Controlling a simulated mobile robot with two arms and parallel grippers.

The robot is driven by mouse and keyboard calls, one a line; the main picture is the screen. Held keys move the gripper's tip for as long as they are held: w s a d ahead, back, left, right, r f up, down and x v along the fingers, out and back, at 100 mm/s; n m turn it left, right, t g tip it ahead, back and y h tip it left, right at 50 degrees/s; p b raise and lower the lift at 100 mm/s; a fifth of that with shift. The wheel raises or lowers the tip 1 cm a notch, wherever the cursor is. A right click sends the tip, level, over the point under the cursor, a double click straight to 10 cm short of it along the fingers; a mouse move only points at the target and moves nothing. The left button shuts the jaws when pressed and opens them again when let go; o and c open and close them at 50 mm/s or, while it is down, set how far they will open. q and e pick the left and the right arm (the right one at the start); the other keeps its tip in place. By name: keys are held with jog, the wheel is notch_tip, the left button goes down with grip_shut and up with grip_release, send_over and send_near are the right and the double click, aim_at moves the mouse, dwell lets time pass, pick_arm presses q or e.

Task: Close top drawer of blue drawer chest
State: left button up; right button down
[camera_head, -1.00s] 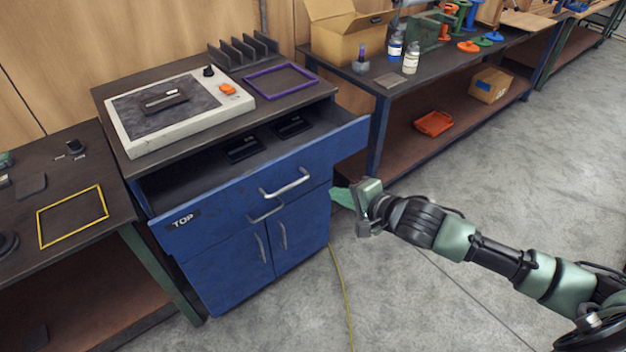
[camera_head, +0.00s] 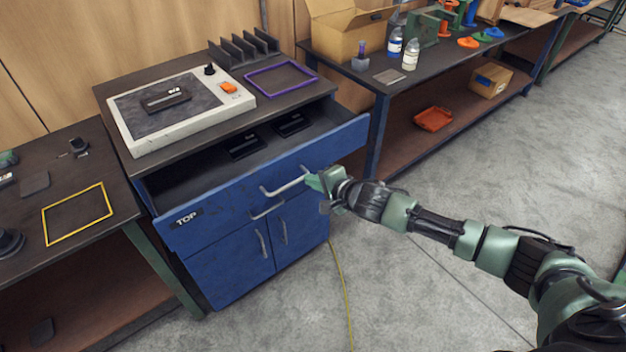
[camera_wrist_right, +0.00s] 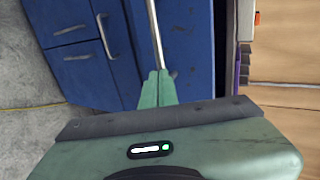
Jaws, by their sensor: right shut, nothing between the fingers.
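The blue drawer chest (camera_head: 226,262) stands in the middle left of the head view. Its top drawer (camera_head: 232,200), labelled TOP, is pulled out, with two dark items lying inside. The drawer's silver bar handle (camera_head: 285,187) is on its front. My right gripper (camera_head: 311,180) is shut and empty, with its tips at the right end of this handle. In the right wrist view the shut green fingers (camera_wrist_right: 158,88) point at the blue front, and the handle (camera_wrist_right: 154,35) runs up from the tips. I cannot tell whether they touch. My left gripper is not in view.
On the chest top are a white-framed device (camera_head: 172,112), a purple frame (camera_head: 281,79) and a dark rack (camera_head: 244,48). A table with a yellow frame (camera_head: 77,214) stands left, a workbench (camera_head: 376,75) right. A yellow cable (camera_head: 342,285) lies on the open floor.

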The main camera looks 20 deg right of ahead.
aim_at(296, 168)
jog(key=w, duration=0.1)
jog(key=w+a, duration=0.1)
jog(key=w, duration=0.1)
jog(key=w+a, duration=0.1)
jog(key=w, duration=0.1)
jog(key=shift+w+b, duration=0.2)
jog(key=shift+b, duration=0.1)
jog(key=w+a+b, duration=0.1)
jog(key=w, duration=0.2)
jog(key=w+a+b, duration=0.1)
jog(key=w+b, duration=0.1)
jog(key=w+a+b, duration=0.1)
jog(key=w+b, duration=0.1)
jog(key=w, duration=0.1)
jog(key=shift+w+a+f, duration=0.1)
jog(key=shift+w+f, duration=0.1)
jog(key=shift+w, duration=0.1)
jog(key=shift+w+a+r+b, duration=0.1)
jog(key=shift+w+r+b, duration=0.1)
jog(key=shift+w+b, duration=0.3)
jog(key=shift+r, duration=0.3)
